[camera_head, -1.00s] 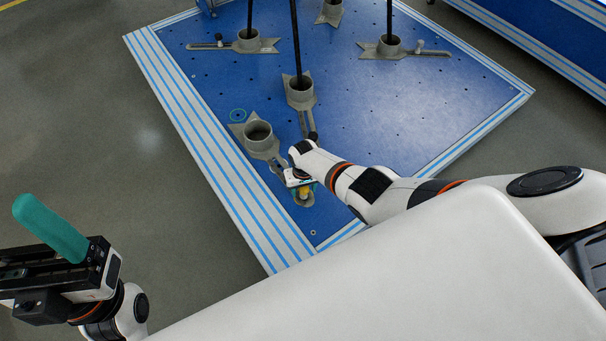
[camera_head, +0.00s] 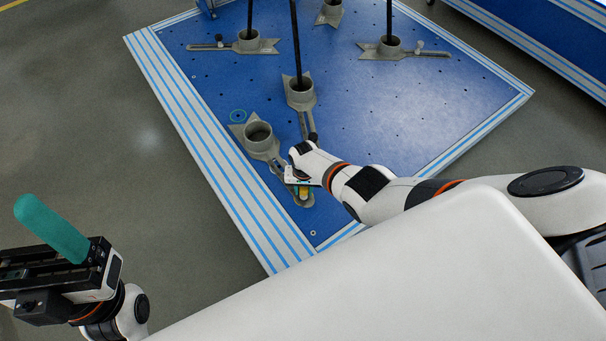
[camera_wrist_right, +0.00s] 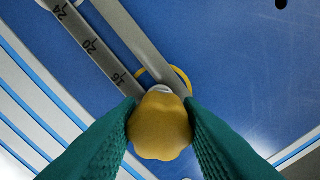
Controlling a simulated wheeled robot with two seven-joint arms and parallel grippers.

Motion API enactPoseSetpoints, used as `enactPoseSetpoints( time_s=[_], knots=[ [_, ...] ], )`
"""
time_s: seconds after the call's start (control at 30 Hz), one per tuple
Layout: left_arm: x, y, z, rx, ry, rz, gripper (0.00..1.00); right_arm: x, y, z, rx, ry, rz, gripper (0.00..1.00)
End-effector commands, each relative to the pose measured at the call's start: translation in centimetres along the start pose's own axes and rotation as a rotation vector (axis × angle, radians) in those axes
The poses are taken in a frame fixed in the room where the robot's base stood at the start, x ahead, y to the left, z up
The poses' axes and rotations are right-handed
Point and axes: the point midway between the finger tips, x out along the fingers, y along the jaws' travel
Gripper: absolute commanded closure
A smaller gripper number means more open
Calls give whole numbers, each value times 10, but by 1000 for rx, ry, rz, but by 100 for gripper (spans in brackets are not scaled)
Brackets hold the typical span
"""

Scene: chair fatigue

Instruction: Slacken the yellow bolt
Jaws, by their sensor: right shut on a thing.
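The yellow bolt (camera_wrist_right: 160,126) has a lobed knob head and fills the lower middle of the right wrist view. It sits at the near end of a slotted grey metal arm and also shows small in the head view (camera_head: 304,192). My right gripper (camera_head: 303,187) is over it, and its two green fingers (camera_wrist_right: 160,128) press on the knob from both sides. The lower part of the bolt is hidden under the knob. My left gripper (camera_head: 50,230) is far off at the lower left, away from the platform; one green finger shows, and its opening cannot be made out.
The slotted arm belongs to a grey clamp with an empty round cup (camera_head: 258,134). Several similar clamps stand on the blue platform (camera_head: 420,120), some with black upright rods (camera_head: 296,40). The platform's right side is mostly clear.

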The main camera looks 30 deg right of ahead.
Motion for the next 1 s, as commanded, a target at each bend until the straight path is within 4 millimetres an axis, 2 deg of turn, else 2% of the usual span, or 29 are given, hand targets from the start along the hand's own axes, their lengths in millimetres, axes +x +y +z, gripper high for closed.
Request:
enactPoseSetpoints(
  time_s=[0.1, 0.37, 0.53, 0.77, 1.0],
  knots=[
    [-1, 0, 0, 0, 0, 0, 24, 0, 0, 0, -82, 0, -1, 75],
    [0, 0, 0, 0, 0, 0, 24, 0, 0, 0, -100, 0, -1, 75],
    [-1, 0, -1, 0, -2, -1, 24, 0, -1, 0, -207, 0, -1, 75],
    [0, 0, 0, 0, -3, -1, 24, 0, 0, 0, -218, 0, -1, 75],
    [-1, 0, -1, 0, -3, -1, 24, 0, 0, 0, -339, 0, -1, 75]
  ],
)
